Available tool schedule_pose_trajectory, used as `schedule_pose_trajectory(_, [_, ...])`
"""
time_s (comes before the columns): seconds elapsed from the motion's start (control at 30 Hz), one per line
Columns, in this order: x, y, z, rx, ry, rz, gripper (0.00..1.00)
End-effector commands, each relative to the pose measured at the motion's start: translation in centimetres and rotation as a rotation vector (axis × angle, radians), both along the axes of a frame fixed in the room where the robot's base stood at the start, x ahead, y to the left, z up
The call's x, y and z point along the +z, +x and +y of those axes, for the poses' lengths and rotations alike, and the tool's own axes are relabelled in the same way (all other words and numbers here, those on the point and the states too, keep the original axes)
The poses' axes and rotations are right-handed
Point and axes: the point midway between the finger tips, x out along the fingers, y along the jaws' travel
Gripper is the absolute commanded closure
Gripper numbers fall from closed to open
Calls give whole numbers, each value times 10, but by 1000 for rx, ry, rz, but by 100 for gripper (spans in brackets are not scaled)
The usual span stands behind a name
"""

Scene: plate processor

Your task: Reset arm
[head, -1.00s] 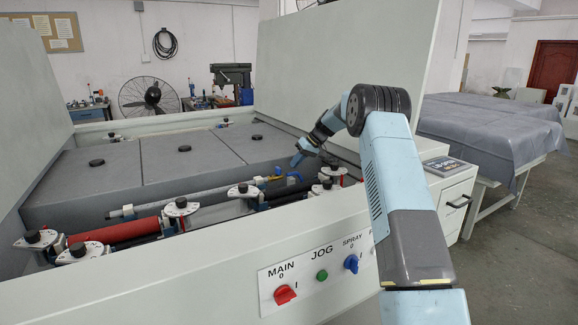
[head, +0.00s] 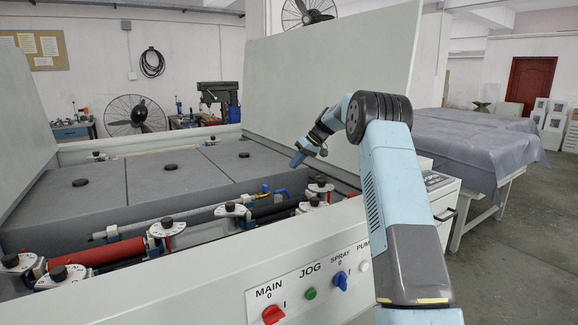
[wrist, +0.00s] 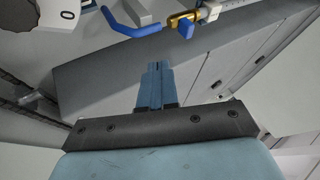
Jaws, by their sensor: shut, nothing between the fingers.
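My gripper (head: 297,160) is at the end of my bent arm, above the roller area near the right side of the plate processor (head: 200,268). In the wrist view its blue fingers (wrist: 154,84) are together with nothing between them. Beyond the fingertips, the wrist view shows a blue-handled brass valve (wrist: 185,24) and a bent blue pipe (wrist: 125,25), apart from the fingers. The valve also shows in the head view (head: 266,190), left of and below the gripper.
The raised lid (head: 335,80) stands behind my arm. A red roller (head: 105,252) and several black-knobbed brackets line the open bay. The front panel carries a red MAIN knob (head: 272,314), green JOG button (head: 311,294) and blue SPRAY knob (head: 341,280). A covered table (head: 470,150) stands right.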

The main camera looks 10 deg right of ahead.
Motion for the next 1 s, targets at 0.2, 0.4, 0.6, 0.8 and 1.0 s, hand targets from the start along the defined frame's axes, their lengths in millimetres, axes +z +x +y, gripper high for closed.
schedule_pose_trajectory(0.2, [27, -22, 10, -17, -34, 4, 100])
schedule_pose_trajectory(0.4, [66, -67, 26, -56, -99, 20, 100])
schedule_pose_trajectory(0.6, [101, -119, 39, -101, -161, 26, 100])
schedule_pose_trajectory(0.8, [128, -175, 50, -149, -218, 26, 100])
schedule_pose_trajectory(1.0, [148, -235, 58, -201, -269, 21, 100])
